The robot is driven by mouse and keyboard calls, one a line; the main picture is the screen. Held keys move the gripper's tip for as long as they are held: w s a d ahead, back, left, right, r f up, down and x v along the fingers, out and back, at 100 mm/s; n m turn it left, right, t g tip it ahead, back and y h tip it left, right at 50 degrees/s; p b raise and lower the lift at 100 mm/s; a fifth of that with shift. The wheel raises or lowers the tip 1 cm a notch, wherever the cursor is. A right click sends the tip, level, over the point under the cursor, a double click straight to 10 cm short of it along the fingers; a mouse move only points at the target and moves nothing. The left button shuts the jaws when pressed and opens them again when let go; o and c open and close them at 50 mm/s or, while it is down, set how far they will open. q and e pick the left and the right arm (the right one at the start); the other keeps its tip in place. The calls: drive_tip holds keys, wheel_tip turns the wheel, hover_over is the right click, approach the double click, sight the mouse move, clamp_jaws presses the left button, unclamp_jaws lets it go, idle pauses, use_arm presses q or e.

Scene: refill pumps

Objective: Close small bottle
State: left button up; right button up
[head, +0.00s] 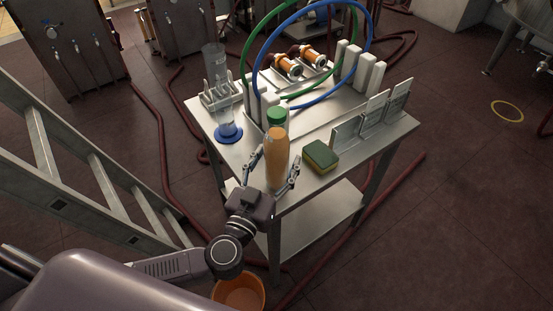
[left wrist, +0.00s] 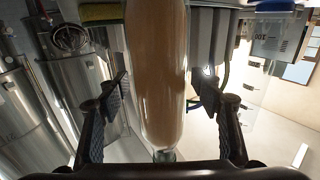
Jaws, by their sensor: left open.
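A slim orange-brown bottle (head: 276,158) stands upright near the front edge of the metal cart. It also fills the middle of the left wrist view (left wrist: 156,70), which shows the scene upside down, with a narrow neck at its lower end there. A green cap (head: 277,113) shows just behind the bottle in the head view; I cannot tell whether it sits on another container. My left gripper (head: 272,168) is open, one finger on each side of the bottle. In the left wrist view its fingers (left wrist: 163,92) stand apart from the glass. My right gripper is out of view.
A green and yellow sponge (head: 320,156) lies right of the bottle on the cart (head: 308,183). A blue-footed cylinder (head: 228,131) stands left. A ladder (head: 90,180) stands left.

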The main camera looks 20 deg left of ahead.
use_arm(q)
drive_tip(key=s+b, duration=0.1)
drive_tip(key=s, duration=1.1)
drive_tip(key=shift+a, duration=0.45)
drive_tip(key=shift+r, duration=0.1)
